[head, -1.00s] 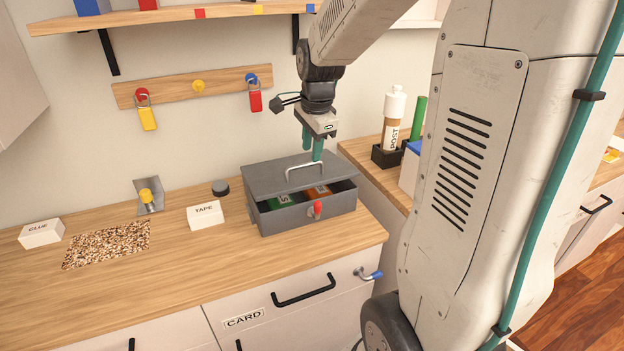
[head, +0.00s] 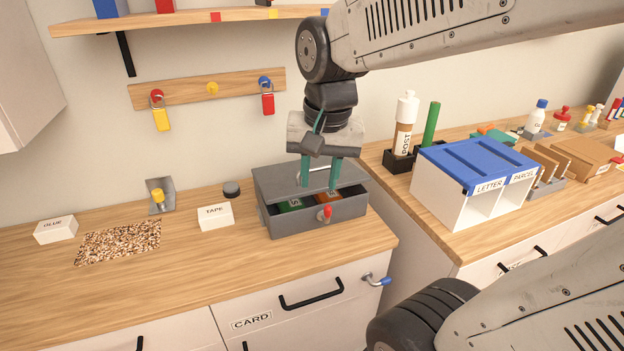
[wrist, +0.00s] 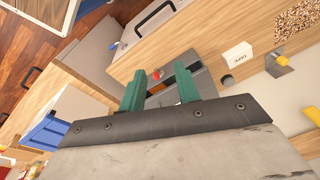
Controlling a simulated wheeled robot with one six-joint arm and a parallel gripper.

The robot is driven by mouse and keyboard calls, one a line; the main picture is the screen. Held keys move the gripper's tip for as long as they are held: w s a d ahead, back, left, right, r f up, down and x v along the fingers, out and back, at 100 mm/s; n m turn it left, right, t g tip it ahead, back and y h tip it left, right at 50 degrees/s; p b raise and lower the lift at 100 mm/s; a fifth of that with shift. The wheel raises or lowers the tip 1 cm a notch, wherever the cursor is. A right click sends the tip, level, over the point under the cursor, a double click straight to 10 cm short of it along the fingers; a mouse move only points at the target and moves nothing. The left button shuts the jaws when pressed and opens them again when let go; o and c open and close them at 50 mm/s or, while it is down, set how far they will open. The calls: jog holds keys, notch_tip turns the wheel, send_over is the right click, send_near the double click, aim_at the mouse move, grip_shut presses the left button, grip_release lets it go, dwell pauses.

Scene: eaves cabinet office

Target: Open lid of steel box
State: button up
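The grey steel box (head: 290,224) stands on the wooden counter, with a red knob (head: 326,212) on its front. Its grey lid (head: 275,180) is tilted, with a gap at the front showing a green item (head: 290,204) and an orange item (head: 328,195). A light bar handle (head: 318,169) is on the lid, partly hidden by my fingers. My gripper (head: 320,182) points down at the lid with its two teal fingers apart. Nothing shows clasped between them. In the wrist view the fingers (wrist: 160,92) are also apart, with part of the box beyond them.
A tape label block (head: 216,216) and a dark round puck (head: 231,190) stand left of the box. Padlocks (head: 267,100) hang on the wall rail. A blue-topped letter sorter (head: 470,165) and a bottle (head: 404,125) stand on the right counter.

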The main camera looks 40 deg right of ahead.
jog(key=shift+s+a+r+n, duration=0.1)
jog(key=shift+s+a+n, duration=0.3)
jog(key=shift+s+n, duration=0.3)
jog(key=shift+s+a+n, duration=0.35)
jog(key=shift+s+n, duration=0.15)
jog(key=shift+s, duration=0.35)
